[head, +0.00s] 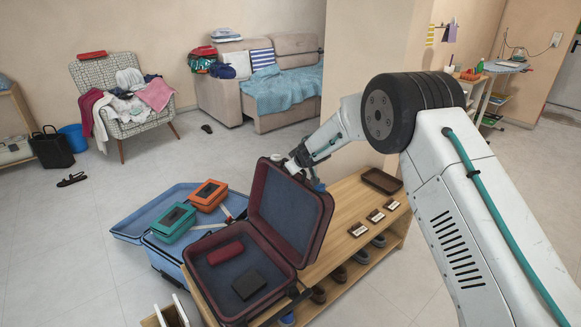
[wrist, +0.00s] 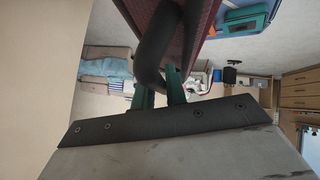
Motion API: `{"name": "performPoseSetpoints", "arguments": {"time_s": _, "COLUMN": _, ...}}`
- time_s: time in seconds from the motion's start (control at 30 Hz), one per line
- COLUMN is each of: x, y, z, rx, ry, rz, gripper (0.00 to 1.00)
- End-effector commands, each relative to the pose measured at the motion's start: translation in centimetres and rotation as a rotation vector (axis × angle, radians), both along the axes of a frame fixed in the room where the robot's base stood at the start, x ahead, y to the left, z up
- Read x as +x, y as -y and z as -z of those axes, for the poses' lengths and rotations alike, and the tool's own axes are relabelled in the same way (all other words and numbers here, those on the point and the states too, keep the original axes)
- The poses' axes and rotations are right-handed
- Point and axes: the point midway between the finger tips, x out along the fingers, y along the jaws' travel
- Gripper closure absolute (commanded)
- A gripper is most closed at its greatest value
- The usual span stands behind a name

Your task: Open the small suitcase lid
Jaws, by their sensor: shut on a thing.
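The small suitcase is dark red and stands on the wooden bench, with its base (head: 205,290) facing up. Its lid (head: 292,215) is raised and stands steeply, showing a blue-grey lining. A red pouch (head: 226,252) and a black flat box (head: 249,284) lie in the base. My gripper (head: 298,165) is at the lid's upper edge. In the wrist view my gripper (wrist: 161,88) has its green fingers around a dark curved handle (wrist: 157,48) beside the lid's maroon outer face (wrist: 207,18). It is shut on this handle; the exact contact is partly hidden.
The wooden bench (head: 345,235) holds a brown tray (head: 381,181) and small labels, with shoes below. A larger open blue suitcase (head: 150,207) lies behind left, with orange (head: 209,194) and teal (head: 174,223) boxes. A wall column stands close behind my arm. The left floor is mostly clear.

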Motion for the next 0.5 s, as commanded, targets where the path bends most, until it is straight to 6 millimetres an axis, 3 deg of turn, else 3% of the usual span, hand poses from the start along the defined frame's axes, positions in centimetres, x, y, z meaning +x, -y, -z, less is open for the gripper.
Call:
{"name": "performPoseSetpoints", "arguments": {"time_s": 0.1, "x": -0.06, "y": 0.02, "z": 0.10, "rx": -0.001, "ry": -0.002, "rz": 0.000, "gripper": 1.00}}
{"name": "performPoseSetpoints", "arguments": {"time_s": 0.13, "x": -0.05, "y": 0.02, "z": 0.09, "rx": -0.001, "ry": -0.002, "rz": 0.000, "gripper": 0.84}}
{"name": "performPoseSetpoints", "arguments": {"time_s": 0.2, "x": -0.05, "y": 0.01, "z": 0.07, "rx": -0.001, "ry": -0.001, "rz": 0.000, "gripper": 0.65}}
{"name": "performPoseSetpoints", "arguments": {"time_s": 0.5, "x": -0.10, "y": -0.06, "z": 0.11, "rx": -0.001, "ry": -0.002, "rz": -0.002, "gripper": 0.65}}
